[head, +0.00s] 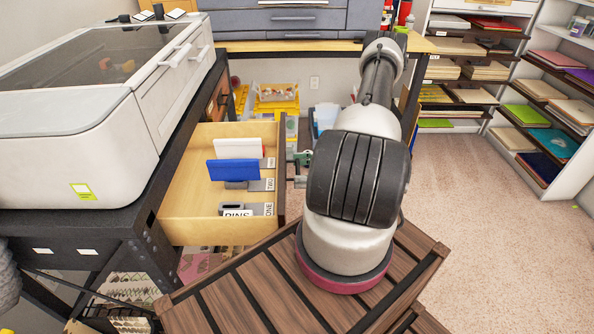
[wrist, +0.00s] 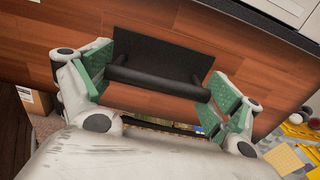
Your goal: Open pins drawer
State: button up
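The pins drawer (head: 190,190) stands pulled out from the dark bench in the head view. Its light wood inside holds a PINS label (head: 238,213), a blue card (head: 234,171), a white card (head: 238,148) and grey number dividers. In the wrist view the reddish wood drawer front (wrist: 215,30) carries a black bar handle (wrist: 157,82). My gripper (wrist: 160,76) is open, with a green-padded finger at each end of the handle. Contact with the handle cannot be told. In the head view my gripper (head: 302,158) shows partly beside the drawer front, mostly hidden by my arm.
A white machine (head: 70,130) stands on the bench left of the drawer. A slatted wood surface (head: 240,290) lies in front. Yellow bins (head: 276,100) sit under the back table. Paper shelves (head: 550,110) stand at right, with clear carpet (head: 480,210) before them.

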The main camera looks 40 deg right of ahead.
jog(key=shift+o, duration=0.4)
jog(key=shift+s+d, duration=0.2)
jog(key=shift+d, duration=0.1)
jog(key=v, duration=1.1)
jog(key=shift+s+d, duration=0.1)
